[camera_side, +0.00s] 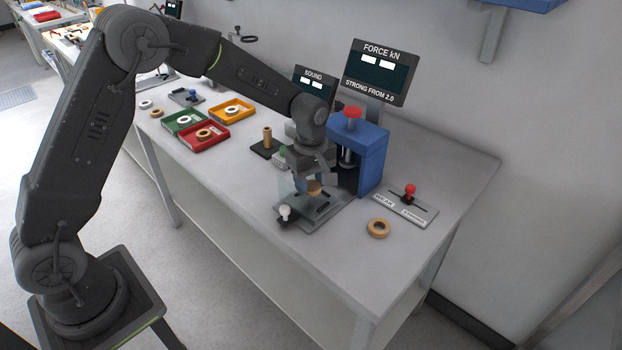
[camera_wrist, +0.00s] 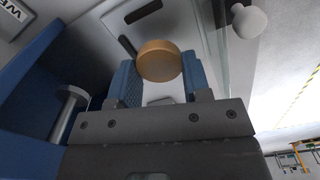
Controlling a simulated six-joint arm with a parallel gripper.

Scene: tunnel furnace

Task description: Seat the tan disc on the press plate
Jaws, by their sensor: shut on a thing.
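The tan disc (camera_wrist: 159,61) sits between the blue pads of my gripper (camera_wrist: 158,78) in the wrist view, and the gripper is shut on it. In the side view the tan disc (camera_side: 314,187) shows under my gripper (camera_side: 311,184), in front of the blue press. The grey press plate (camera_side: 322,211) lies beneath, with dark slots in it. The blue press (camera_side: 372,158) has a red knob on top and a metal ram inside. I cannot tell the gap between disc and plate.
A clear guard panel (camera_wrist: 213,40) with a white knob (camera_side: 284,211) stands close to my gripper. A tan ring (camera_side: 378,228) and a weak/strong lever panel (camera_side: 405,204) lie to the right. Green (camera_side: 185,122), red (camera_side: 218,138) and yellow (camera_side: 233,108) trays stand at left. Two displays stand behind.

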